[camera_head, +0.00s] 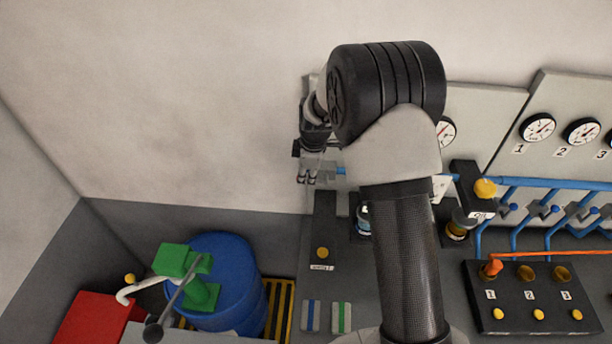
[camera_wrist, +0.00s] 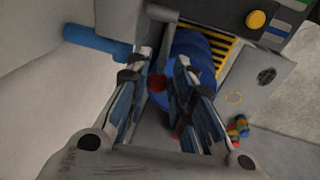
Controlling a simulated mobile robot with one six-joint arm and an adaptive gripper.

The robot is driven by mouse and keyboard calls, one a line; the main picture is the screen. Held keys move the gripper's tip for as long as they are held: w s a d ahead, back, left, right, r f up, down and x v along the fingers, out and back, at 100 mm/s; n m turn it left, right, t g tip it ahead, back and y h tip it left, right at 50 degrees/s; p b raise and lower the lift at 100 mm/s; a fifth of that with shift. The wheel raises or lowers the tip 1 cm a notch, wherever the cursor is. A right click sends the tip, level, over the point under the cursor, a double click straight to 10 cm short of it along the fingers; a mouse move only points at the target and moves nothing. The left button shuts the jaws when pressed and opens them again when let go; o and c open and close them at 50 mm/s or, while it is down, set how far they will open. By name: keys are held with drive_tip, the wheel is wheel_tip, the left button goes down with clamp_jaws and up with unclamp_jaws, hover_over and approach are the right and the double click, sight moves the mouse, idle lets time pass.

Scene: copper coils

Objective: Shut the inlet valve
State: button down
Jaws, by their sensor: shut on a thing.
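My gripper (camera_head: 308,177) is at the wall, left of my black wrist joint, with its fingers pointing down. A short blue pipe (camera_head: 341,171) shows just right of it. In the wrist view the two fingers of my gripper (camera_wrist: 158,72) are closed in on a small dark red piece (camera_wrist: 157,84), which looks like the valve's handle. The blue pipe (camera_wrist: 95,42) reaches in from the left to the fingers. The fingers hide most of the valve body, and I cannot tell the handle's angle. My arm hides part of the wall behind.
A blue barrel (camera_head: 250,291) with a green pump (camera_head: 202,294) stands lower left, beside a red box (camera_head: 90,316). A yellow button (camera_head: 322,252) sits below my gripper. At right are gauges (camera_head: 537,127), blue pipes (camera_head: 560,184) and a black panel (camera_head: 515,315) with an orange plug (camera_head: 491,268).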

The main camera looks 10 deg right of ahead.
drive_tip(key=y+b, duration=0.1)
drive_tip(key=b, duration=0.3)
drive_tip(key=shift+s+d+t+y, duration=0.1)
drive_tip(key=shift+d+t+y, duration=0.2)
drive_tip(key=shift+d, duration=0.1)
drive_tip(key=y+b, duration=0.1)
drive_tip(key=b, duration=0.4)
drive_tip(key=d+r+t+y+b, duration=0.1)
drive_tip(key=y+b, duration=0.1)
drive_tip(key=b, duration=0.4)
drive_tip(key=s+d+r+t+y+b, duration=0.1)
drive_tip(key=y+b, duration=0.1)
drive_tip(key=b, duration=0.4)
drive_tip(key=shift+d+r+m, duration=0.1)
drive_tip(key=shift+d+m, duration=0.1)
drive_tip(key=shift+m, duration=0.2)
drive_tip(key=shift+r+y, duration=0.15)
drive_tip(key=shift+y, duration=0.15)
drive_tip(key=c, duration=1.7)
unclamp_jaws()
drive_tip(key=shift+r, duration=0.1)
